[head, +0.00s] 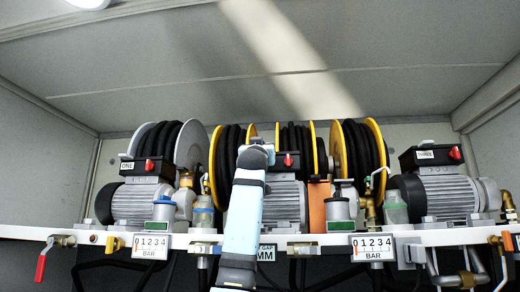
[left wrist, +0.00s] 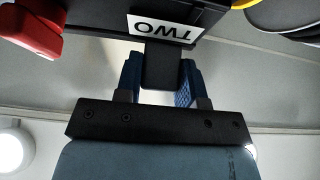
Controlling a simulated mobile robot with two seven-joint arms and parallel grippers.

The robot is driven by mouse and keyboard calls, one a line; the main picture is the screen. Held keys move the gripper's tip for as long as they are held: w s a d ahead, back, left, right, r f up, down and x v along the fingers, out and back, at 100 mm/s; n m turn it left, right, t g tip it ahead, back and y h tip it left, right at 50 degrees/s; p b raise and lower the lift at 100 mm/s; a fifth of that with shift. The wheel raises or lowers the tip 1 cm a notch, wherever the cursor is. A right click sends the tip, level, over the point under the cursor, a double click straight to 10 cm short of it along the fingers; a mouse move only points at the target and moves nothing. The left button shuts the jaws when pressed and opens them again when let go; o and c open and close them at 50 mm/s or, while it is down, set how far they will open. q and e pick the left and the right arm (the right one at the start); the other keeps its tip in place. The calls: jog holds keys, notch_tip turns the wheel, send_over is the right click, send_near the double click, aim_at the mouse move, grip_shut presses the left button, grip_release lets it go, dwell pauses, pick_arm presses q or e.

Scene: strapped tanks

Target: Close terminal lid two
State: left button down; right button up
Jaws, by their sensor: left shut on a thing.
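Terminal box two (head: 297,155) sits on the middle motor in the head view, mostly hidden behind my left gripper (head: 257,153). The left wrist view shows its black lid (left wrist: 105,12) with an upside-down white TWO label (left wrist: 163,30). A black tab (left wrist: 162,67) sticks out from the lid, between the blue fingers of my left gripper (left wrist: 160,82), which is shut on it. The lid's angle cannot be told clearly from these views. A red knob (left wrist: 30,30) is beside the lid. My right gripper is not in view.
Terminal box one (head: 147,166) is at left and terminal box three (head: 430,158) at right. Black hose reels (head: 365,150) stand behind the motors. Pressure gauges (head: 372,246) and valves line the white shelf edge (head: 300,238). There is free room above the motors.

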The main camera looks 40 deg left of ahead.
pick_arm(q)
jog(key=c, duration=0.7)
grip_release()
jog(key=shift+w, duration=0.1)
jog(key=b+v, duration=0.3)
jog(key=v, duration=1.1)
jog(key=shift+r, duration=0.1)
